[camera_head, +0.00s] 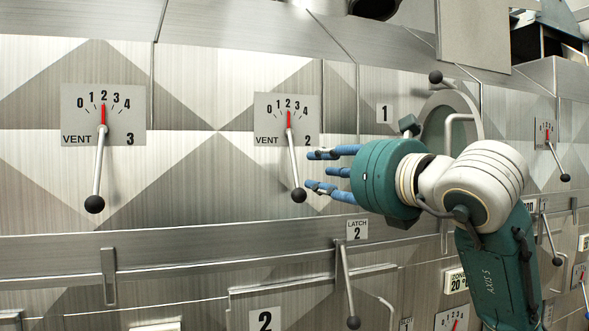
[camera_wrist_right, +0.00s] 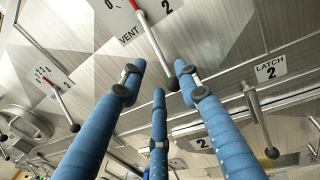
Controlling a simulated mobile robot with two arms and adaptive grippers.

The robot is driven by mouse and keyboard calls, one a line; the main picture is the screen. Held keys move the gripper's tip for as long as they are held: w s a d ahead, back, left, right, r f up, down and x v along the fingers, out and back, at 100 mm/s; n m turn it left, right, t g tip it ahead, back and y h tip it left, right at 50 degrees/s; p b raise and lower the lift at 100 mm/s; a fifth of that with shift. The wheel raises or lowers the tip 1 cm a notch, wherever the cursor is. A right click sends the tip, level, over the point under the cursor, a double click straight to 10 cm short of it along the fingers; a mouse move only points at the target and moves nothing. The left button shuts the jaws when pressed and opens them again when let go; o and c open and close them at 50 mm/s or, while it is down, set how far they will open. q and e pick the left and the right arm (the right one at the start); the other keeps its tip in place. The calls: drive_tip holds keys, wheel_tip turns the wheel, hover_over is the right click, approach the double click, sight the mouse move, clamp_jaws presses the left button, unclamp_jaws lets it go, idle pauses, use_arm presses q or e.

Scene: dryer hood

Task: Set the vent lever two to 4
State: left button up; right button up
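The vent lever two (camera_head: 294,165) hangs from its plate (camera_head: 267,120) marked VENT 2, tilted slightly right toward its black ball knob (camera_head: 298,195). Its red pointer stands at 2 on the 0 to 4 scale. My right gripper (camera_head: 312,170) is open just right of the lever, its blue fingers spread and pointing left. In the right wrist view, the knob (camera_wrist_right: 172,84) lies by the fingertips, between the middle and right fingers (camera_wrist_right: 160,84); contact cannot be told. My left gripper is not in view.
The vent 3 lever (camera_head: 99,165) is to the left, its pointer near 2. The latch 2 lever (camera_head: 348,285) hangs below right. A horizontal metal ledge (camera_head: 180,250) runs under the vent plates. A round hatch marked 1 (camera_head: 450,115) is behind my right arm.

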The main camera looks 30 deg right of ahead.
sight(295, 170)
drive_tip(key=w+p, duration=0.3)
drive_tip(key=w, duration=0.6)
drive_tip(key=shift+w+d+p, duration=0.1)
drive_tip(key=shift+d+p, duration=0.05)
drive_tip(key=shift+p, duration=0.15)
drive_tip(key=shift+w+f, duration=0.15)
drive_tip(key=shift+w, duration=0.45)
clamp_jaws()
